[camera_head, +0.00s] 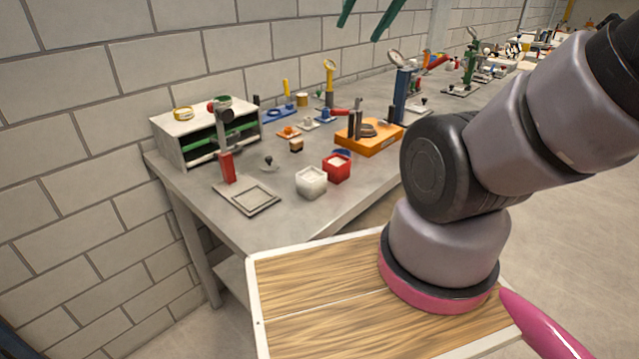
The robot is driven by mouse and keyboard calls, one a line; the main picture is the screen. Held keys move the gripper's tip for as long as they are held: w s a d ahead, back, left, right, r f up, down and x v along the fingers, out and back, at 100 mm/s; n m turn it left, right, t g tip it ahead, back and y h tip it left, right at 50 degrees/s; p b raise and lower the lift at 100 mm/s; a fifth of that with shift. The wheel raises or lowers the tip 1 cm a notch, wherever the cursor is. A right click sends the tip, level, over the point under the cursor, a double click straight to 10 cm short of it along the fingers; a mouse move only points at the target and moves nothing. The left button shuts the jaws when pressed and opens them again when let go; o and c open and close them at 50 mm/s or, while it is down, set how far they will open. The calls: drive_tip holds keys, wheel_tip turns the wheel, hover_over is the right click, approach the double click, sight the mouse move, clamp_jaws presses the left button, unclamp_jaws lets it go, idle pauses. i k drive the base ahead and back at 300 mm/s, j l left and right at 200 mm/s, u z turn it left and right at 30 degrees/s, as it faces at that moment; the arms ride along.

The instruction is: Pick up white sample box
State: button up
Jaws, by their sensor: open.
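The white sample box (311,182) is a small open-topped cube with pale contents. It stands upright near the front edge of the grey workbench (300,215). A similar red box (337,168) stands close beside it on the right. Two green fingers of my gripper (358,32) show at the top edge. They are apart with nothing between them, and the rest of the gripper is out of frame. In the picture they are well above the white box and a little to its right.
A framed plate with a red-handled stand (228,165) is left of the white box. An orange tray (372,140) with tools and a blue stand (401,95) lie to the right. Bare benchtop lies in front of the box.

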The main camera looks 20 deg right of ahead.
sight(311, 183)
drive_tip(key=k+j, duration=0.1)
drive_tip(key=j, duration=0.3)
drive_tip(key=k+j+z, duration=0.15)
drive_tip(key=j, duration=0.65)
drive_tip(key=k+j+z, duration=0.15)
drive_tip(key=j, duration=0.25)
